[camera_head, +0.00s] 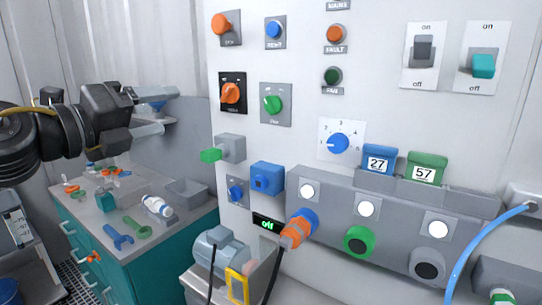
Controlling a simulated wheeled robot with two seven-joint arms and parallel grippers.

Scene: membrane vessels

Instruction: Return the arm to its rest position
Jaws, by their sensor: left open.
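My left arm comes in from the left edge, dark and thick, with a yellow cable along it. My left gripper (150,112) is open and empty. Its two grey fingers point right, in front of the grey wall and above the teal workbench (172,250). It appears apart from the control panel (300,60). My right gripper does not show.
The workbench top holds a blue wrench (118,237), a green wrench (138,228), a white bottle (157,206) and a grey tray (187,191). The panel carries knobs and switches. An orange plug (297,230) and a blue hose (480,245) stick out from its lower part.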

